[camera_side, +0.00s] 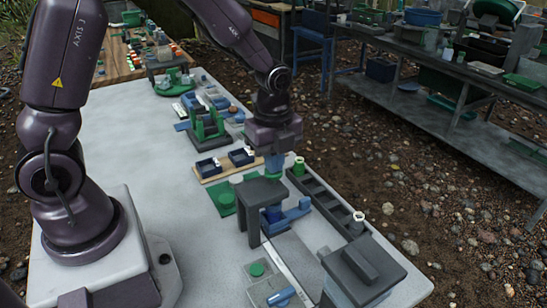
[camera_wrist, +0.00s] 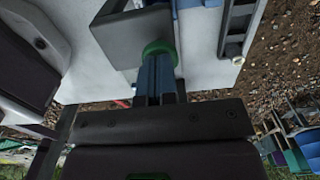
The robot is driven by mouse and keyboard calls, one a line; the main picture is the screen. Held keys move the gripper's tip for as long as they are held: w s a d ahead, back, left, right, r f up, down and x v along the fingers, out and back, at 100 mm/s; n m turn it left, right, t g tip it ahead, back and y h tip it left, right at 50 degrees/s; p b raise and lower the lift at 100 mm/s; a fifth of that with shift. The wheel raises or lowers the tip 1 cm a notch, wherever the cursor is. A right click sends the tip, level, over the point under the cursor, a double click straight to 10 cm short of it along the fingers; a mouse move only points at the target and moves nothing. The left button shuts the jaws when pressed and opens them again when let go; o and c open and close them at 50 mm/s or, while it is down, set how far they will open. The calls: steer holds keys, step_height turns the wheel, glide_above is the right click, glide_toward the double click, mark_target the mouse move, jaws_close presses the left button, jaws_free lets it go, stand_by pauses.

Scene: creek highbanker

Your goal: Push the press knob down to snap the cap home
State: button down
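The dark grey press frame (camera_side: 250,212) stands upright on the pale table in the side view. A blue part (camera_side: 272,214) sits under its top plate. My gripper (camera_side: 273,168) points down just above or behind that top plate. In the wrist view its two blue fingers (camera_wrist: 156,78) lie side by side with no clear gap, so it looks shut. A round green piece (camera_wrist: 159,47), which seems to be the press knob, is right at the fingertips beside the grey frame (camera_wrist: 122,24). The fingers hide part of it, and I cannot tell contact from a small gap. The cap is not clearly visible.
A grey box (camera_side: 362,268) stands in front. The table's left middle is clear.

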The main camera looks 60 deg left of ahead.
steer(key=shift+f, duration=0.55)
steer(key=shift+r, duration=1.6)
steer(key=shift+s+n, duration=0.2)
steer(key=shift+n, duration=0.8)
steer(key=s+n, duration=0.1)
steer(key=n, duration=0.1)
steer(key=s+r+n, duration=0.1)
steer(key=n, duration=0.1)
steer(key=shift+s+g, duration=0.15)
steer(key=shift+g, duration=0.15)
steer(key=s+r+n+t, duration=0.6)
steer(key=s+r+n, duration=0.6)
steer(key=r, duration=0.3)
steer(key=shift+d+r, duration=0.15)
steer(key=shift+d, duration=0.1)
